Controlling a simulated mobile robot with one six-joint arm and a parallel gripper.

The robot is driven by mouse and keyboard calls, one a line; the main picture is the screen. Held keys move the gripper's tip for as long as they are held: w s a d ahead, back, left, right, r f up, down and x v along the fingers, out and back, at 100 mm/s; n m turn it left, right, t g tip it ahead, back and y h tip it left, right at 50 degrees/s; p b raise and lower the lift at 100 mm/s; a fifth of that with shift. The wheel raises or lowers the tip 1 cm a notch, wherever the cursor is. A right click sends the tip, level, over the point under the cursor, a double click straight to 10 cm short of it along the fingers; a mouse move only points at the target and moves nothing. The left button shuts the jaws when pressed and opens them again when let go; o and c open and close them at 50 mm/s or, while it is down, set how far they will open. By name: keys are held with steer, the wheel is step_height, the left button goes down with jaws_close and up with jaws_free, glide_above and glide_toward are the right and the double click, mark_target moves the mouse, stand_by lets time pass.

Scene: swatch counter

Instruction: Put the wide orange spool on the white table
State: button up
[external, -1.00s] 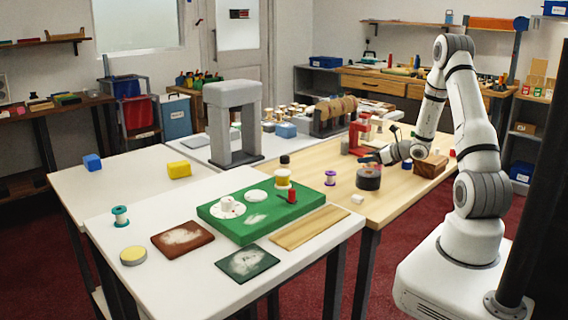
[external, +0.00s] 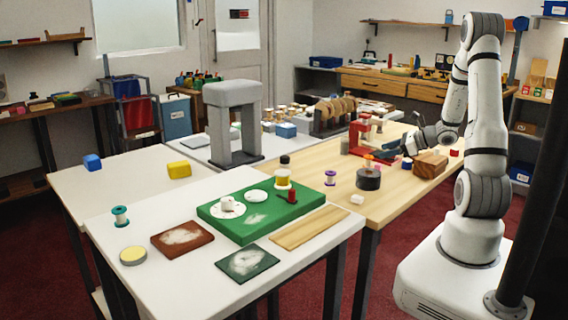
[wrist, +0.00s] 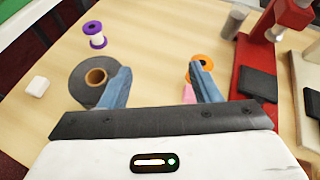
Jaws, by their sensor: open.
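The orange spool (wrist: 205,60) lies on the wooden table in the wrist view, just beyond the tip of my gripper's right finger, which hides part of it. In the external view it is small and hard to make out near my fingers. My gripper (wrist: 160,80) is open and empty, its two blue fingers apart above the wood. In the external view my gripper (external: 384,152) hangs over the wooden table, behind the dark roll. White tabletops show at the left; the front one (external: 190,204) carries a green board, and another (external: 130,185) holds blue and yellow blocks.
A dark roll (wrist: 88,84) lies near my left finger, with a purple-ended spool (wrist: 95,36) and a white block (wrist: 38,86) by it. A pink piece (wrist: 188,94) is near the right finger. A red stand (wrist: 258,65) rises at the right.

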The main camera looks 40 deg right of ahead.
steer(key=a+r+n+g+y, duration=0.1)
steer(key=a+n, duration=0.2)
steer(key=a, duration=0.1)
steer(key=a+r+n+g+y, duration=0.1)
steer(key=a+n+g, duration=0.1)
steer(key=a+n, duration=0.1)
steer(key=s+a+r+n+g+y, duration=0.1)
steer(key=a+n, duration=0.1)
steer(key=a, duration=0.4)
steer(key=shift+a+r+n+g, duration=0.1)
steer(key=shift+r+n+g, duration=0.2)
steer(key=shift+n, duration=0.1)
steer(key=s+a+r+n+g+h, duration=0.2)
steer(key=s+a+n, duration=0.3)
steer(key=n, duration=0.5)
steer(key=s+a+r+n+g+h, duration=0.3)
steer(key=s+a+n+h, duration=0.2)
steer(key=s+n, duration=0.3)
steer(key=n, duration=0.3)
steer(key=shift+a+r, duration=0.15)
steer(key=shift+o, duration=0.4)
steer(key=shift+s+r+n, duration=0.15)
steer(key=shift+r+n, duration=0.1)
steer(key=shift+n, duration=0.15)
steer(key=shift+d, duration=0.2)
